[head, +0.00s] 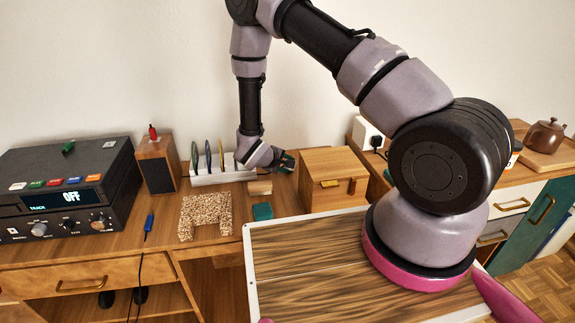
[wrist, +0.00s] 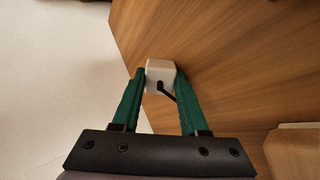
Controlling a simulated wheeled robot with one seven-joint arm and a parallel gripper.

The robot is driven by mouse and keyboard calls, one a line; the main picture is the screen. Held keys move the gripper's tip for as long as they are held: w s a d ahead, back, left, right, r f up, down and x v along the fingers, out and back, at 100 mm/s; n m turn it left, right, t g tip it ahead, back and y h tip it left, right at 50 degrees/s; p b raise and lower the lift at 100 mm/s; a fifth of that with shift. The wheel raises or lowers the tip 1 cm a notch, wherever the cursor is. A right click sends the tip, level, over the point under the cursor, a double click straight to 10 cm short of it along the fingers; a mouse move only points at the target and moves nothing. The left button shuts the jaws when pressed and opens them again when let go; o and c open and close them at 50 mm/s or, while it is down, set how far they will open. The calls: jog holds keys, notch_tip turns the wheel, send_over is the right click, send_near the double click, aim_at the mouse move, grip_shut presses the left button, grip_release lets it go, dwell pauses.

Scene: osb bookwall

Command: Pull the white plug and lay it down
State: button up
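The white plug (wrist: 160,70) is a small rounded white block with a short black cord coming from it. In the wrist view it sits between the green fingertips of my gripper (wrist: 161,78), which meet it on both sides. In the head view my gripper (head: 285,161) is over the back of the desk, between the white power strip (head: 205,178) and the wooden box (head: 322,197). The plug is hidden there. The wrist view shows it against bare wood; I cannot tell whether it touches it.
A cork-like block (head: 205,215) and a small teal block (head: 263,211) lie in front. A speaker (head: 157,165) and a black device (head: 68,190) are to the left. The wall (wrist: 55,90) is close by.

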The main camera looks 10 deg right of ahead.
jog(key=o, duration=0.4)
jog(key=shift+s+f, duration=0.25)
jog(key=shift+f, duration=0.4)
jog(key=shift+c, duration=0.2)
jog(key=shift+s+a+r, duration=0.15)
jog(key=shift+a+r, duration=0.15)
jog(key=shift+a, duration=0.1)
jog(key=r+v, duration=0.1)
jog(key=v, duration=0.9)
jog(key=shift+d, duration=0.2)
jog(key=shift+r, duration=0.1)
jog(key=s+d+r+m+g, duration=0.2)
jog(key=d+r+m, duration=0.15)
jog(key=r, duration=0.45)
jog(key=s+d+r+m+g+y, duration=0.1)
jog(key=d+r+m, duration=0.1)
jog(key=d+r, duration=0.4)
jog(key=s+d+r+m+g, duration=0.2)
jog(key=d+r, duration=0.2)
jog(key=r, duration=0.5)
jog(key=s+r+m+t+y, duration=0.5)
jog(key=s+r+y, duration=0.3)
jog(key=s+r, duration=0.7)
notch_tip(320, 180, up, 4)
jog(key=shift+d+f, duration=0.1)
jog(key=shift+d, duration=0.15)
